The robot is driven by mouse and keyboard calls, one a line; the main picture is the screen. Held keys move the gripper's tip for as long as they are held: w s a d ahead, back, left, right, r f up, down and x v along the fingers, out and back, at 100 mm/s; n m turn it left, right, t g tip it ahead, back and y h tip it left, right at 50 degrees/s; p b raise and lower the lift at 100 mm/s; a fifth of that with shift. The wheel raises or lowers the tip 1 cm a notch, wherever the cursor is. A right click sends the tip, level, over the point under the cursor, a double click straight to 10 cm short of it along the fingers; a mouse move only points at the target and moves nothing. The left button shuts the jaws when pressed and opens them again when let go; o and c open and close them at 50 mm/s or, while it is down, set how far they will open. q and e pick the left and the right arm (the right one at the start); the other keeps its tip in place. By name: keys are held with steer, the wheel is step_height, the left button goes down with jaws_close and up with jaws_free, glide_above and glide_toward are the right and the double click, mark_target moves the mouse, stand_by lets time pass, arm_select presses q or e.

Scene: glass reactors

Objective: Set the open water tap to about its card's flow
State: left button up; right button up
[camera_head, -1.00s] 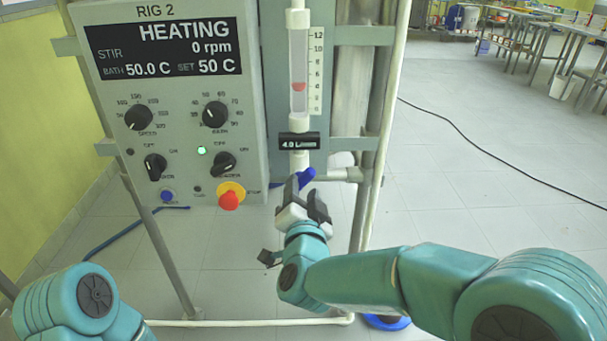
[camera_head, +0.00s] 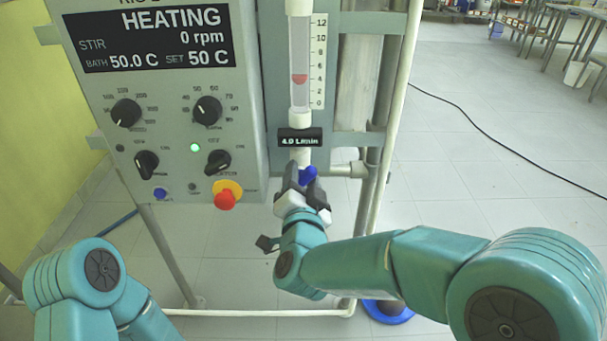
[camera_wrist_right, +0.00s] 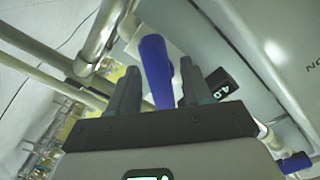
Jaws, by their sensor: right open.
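The water tap's blue lever (camera_head: 308,174) sits under the flow tube (camera_head: 299,60), and shows large in the right wrist view (camera_wrist_right: 156,68). The red float (camera_head: 299,78) stands at about 4 on the 0–12 scale (camera_head: 318,62). A black label (camera_head: 299,138) below the tube reads 4.0 L/min; I cannot tell whether it is the card or a readout. My right gripper (camera_head: 303,183) is open, its fingers on either side of the lever; in the right wrist view the lever lies between them, with gaps showing. My left gripper is out of view.
The grey RIG 2 panel (camera_head: 165,110) with knobs and a red stop button (camera_head: 225,199) stands left of the tap. Frame pipes (camera_head: 392,120) run upright on the right. A blue foot (camera_head: 388,311) is on the floor; open tiled floor lies to the right.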

steer(key=shift+s+r, duration=0.1)
steer(key=shift+s, duration=0.05)
jaws_close()
steer(key=c, duration=0.9)
jaws_free()
steer(key=shift+f+b, duration=0.2)
steer(key=shift+b, duration=0.2)
steer(key=m+b, duration=0.1)
steer(key=b, duration=0.1)
steer(key=shift+f+m+b, duration=0.15)
steer(key=shift+m+b, duration=0.15)
steer(key=shift+m, duration=0.1)
steer(key=shift+r+m+b, duration=0.2)
steer(key=shift+m+b, duration=0.25)
steer(key=shift+m, duration=0.05)
steer(key=shift+r, duration=0.1)
steer(key=o, duration=0.9)
